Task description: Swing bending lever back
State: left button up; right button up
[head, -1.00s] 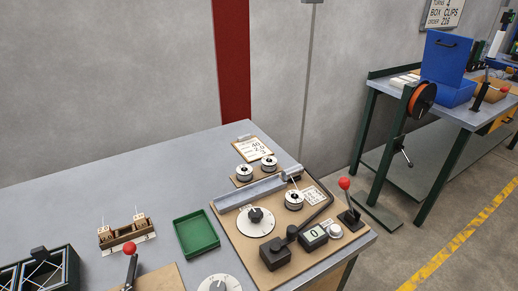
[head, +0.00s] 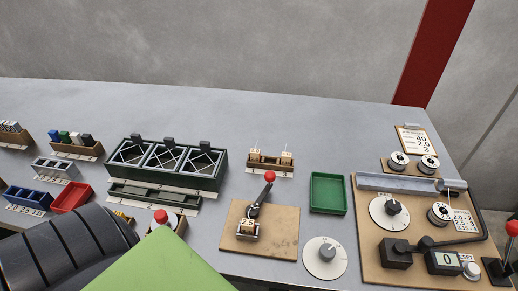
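A short dark lever with a red knob (head: 269,177) stands on a tan wooden board (head: 284,225) in the middle of the bench. It leans up and away from a small fixture (head: 248,229) with pale parts near the board's front. It looks like the bending lever. A second red-knobbed lever (head: 510,229) shows at the right edge, cut off by the frame. Neither of my grippers can be made out in the head view. A large dark ribbed and green shape hides the lower left.
A green tray (head: 328,193) and a white dial (head: 324,257) flank the lever board on the right. A board with spools, a counter and a black bent arm (head: 445,243) lies further right. A dark divided rack (head: 166,163) and small bins (head: 72,197) stand left.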

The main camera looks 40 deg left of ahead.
aim_at(270, 176)
jog(key=u, duration=1.2)
